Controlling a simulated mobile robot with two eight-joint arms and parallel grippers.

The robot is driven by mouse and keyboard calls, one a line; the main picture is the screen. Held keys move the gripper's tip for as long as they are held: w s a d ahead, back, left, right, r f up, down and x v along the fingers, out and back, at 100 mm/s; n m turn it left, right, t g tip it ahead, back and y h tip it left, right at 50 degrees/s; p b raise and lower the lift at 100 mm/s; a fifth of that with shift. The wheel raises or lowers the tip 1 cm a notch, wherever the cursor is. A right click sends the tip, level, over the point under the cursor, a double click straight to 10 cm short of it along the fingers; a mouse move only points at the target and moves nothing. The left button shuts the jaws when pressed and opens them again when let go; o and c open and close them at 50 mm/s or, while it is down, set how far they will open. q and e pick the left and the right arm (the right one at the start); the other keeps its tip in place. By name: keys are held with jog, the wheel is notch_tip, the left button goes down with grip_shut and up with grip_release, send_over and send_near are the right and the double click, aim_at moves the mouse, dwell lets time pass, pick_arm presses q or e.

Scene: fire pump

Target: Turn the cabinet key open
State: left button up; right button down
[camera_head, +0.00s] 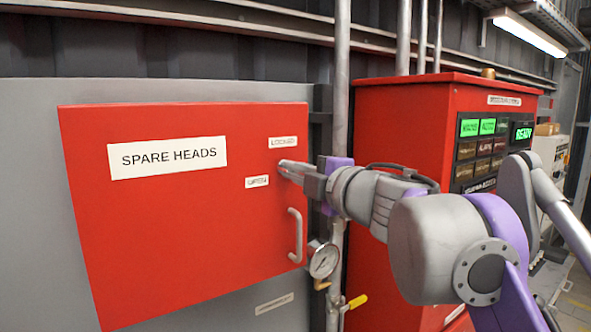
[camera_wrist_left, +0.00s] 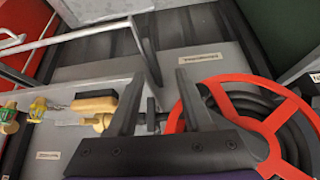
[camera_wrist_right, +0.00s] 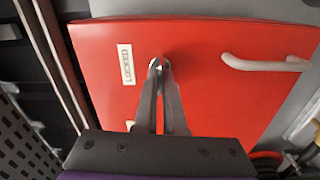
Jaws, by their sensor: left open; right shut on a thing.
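The red spare heads cabinet (camera_head: 190,220) is on the left in the head view, its door shut. A LOCKED label (camera_head: 283,142) sits above the key spot and an OPEN label (camera_head: 257,181) is lower left of it. My right gripper (camera_head: 284,167) is at the door's right side, between the labels, shut on the key. The key is mostly hidden; a small pale bit of the key (camera_wrist_right: 155,62) shows between the fingertips in the right wrist view. I cannot tell how far it is turned. My left gripper (camera_wrist_left: 158,85) is open and empty, seen only in the left wrist view.
The door handle (camera_head: 296,235) is below the right gripper. A gauge (camera_head: 323,260) and a vertical pipe (camera_head: 341,110) stand right of the door, then a red control panel (camera_head: 400,110).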

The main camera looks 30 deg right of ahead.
jog(key=shift+n, duration=0.6)
jog(key=c, duration=1)
grip_release()
